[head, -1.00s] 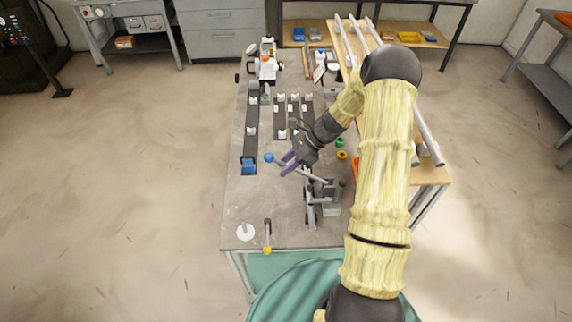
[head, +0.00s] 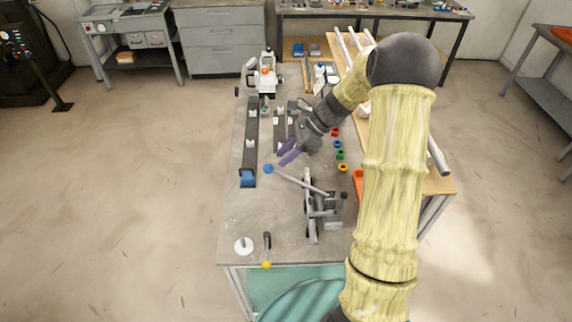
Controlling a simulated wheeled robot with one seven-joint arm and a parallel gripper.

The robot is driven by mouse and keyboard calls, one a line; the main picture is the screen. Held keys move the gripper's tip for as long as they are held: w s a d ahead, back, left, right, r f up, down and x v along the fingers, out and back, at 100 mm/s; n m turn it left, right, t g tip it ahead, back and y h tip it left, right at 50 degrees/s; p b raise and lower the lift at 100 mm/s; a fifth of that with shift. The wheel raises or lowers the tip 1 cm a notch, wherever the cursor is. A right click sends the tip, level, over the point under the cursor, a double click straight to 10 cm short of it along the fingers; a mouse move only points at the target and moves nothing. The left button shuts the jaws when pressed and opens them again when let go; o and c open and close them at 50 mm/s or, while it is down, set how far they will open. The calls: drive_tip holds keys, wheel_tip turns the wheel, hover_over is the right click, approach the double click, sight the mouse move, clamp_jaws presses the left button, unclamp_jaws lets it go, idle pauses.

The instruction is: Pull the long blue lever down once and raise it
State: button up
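The long lever is a grey rod (head: 298,183) with a blue ball (head: 268,169) at its left end. It slants from the ball down to the right, to a grey jig mechanism (head: 324,209) on the bench. My gripper (head: 283,156) has two purple fingers with a gap between them. It is open and nothing shows between the fingers. In the picture it is just above and right of the blue ball, and it appears apart from the lever. Its height over the bench is hard to tell.
A short lever with a yellow ball (head: 266,265) and a white disc (head: 243,246) are near the bench's front edge. Coloured rings (head: 340,155) and an orange tray (head: 359,184) are at the right.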

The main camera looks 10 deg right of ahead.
drive_tip(key=shift+r, duration=0.15)
drive_tip(key=shift+s, duration=0.15)
drive_tip(key=c, duration=0.5)
drive_tip(key=s+n+h, duration=0.2)
drive_tip(key=s+n, duration=0.1)
drive_tip(key=s+n+h, duration=0.2)
drive_tip(key=s+n, duration=0.1)
drive_tip(key=s+n+h, duration=0.1)
drive_tip(key=s+n, duration=0.2)
drive_tip(key=shift+s+a+r+h, duration=0.25)
drive_tip(key=shift+s+a+h, duration=0.05)
drive_tip(key=shift+s+h, duration=0.1)
clamp_jaws()
drive_tip(key=s+r+n+t+h, duration=0.1)
drive_tip(key=s+n+t+h, duration=0.2)
drive_tip(key=s+n, duration=0.5)
drive_tip(key=d+n, duration=0.1)
drive_tip(key=n, duration=0.1)
drive_tip(key=shift+r+n+b, duration=0.3)
drive_tip(key=shift+n+b, duration=0.1)
drive_tip(key=shift+s+a, duration=0.15)
